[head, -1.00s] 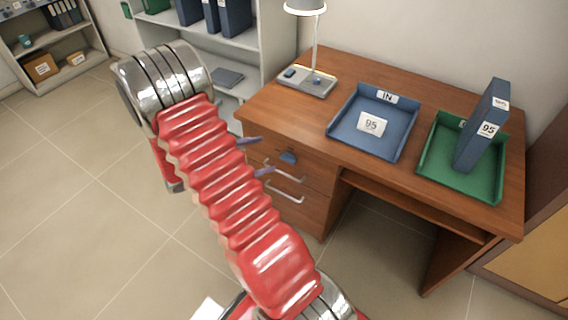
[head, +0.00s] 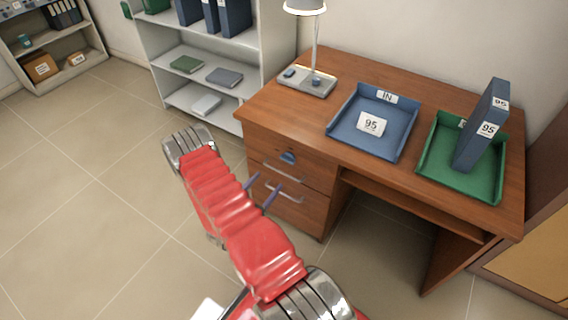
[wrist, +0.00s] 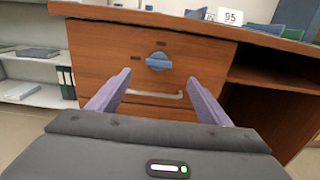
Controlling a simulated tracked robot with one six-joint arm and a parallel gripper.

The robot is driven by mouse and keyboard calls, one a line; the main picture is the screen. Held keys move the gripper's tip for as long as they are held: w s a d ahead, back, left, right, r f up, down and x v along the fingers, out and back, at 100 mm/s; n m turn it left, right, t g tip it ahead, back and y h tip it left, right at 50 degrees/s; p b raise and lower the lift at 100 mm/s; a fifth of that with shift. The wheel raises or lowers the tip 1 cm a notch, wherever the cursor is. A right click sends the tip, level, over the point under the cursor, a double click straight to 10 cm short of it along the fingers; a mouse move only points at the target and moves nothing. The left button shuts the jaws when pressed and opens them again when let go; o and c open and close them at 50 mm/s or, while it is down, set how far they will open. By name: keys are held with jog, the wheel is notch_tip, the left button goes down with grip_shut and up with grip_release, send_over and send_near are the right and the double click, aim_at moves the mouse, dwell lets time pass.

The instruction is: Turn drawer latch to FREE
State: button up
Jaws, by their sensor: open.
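The blue drawer latch (head: 288,157) is a round knob on the front of the desk's top drawer. In the wrist view the latch (wrist: 158,62) shows its bar lying roughly level, between small dark marks too small to read. My gripper (head: 263,188) is in front of the drawers, lower than the latch. In the wrist view my gripper (wrist: 158,88) has its two purple fingers spread wide and empty, with the latch showing beyond and above the gap. A silver drawer handle (wrist: 155,94) shows between the fingers, below the latch.
The wooden desk (head: 310,115) carries a lamp (head: 315,60), a blue IN tray (head: 345,142) and a green tray (head: 435,170) with a blue binder (head: 484,125) in it. A second drawer handle (head: 283,193) sits lower. A grey shelf (head: 270,60) stands left of the desk. Open floor lies left.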

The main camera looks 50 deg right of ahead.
aim_at(286, 160)
jog(key=shift+f, duration=0.35)
jog(key=d, duration=0.9)
jog(key=w+d, duration=0.1)
jog(key=d, duration=0.3)
jog(key=shift+w+d, duration=0.1)
jog(key=shift+d, duration=0.25)
jog(key=shift+c, duration=0.5)
jog(key=c, duration=0.9)
jog(key=shift+a, duration=0.15)
jog(key=shift+c, duration=0.2)
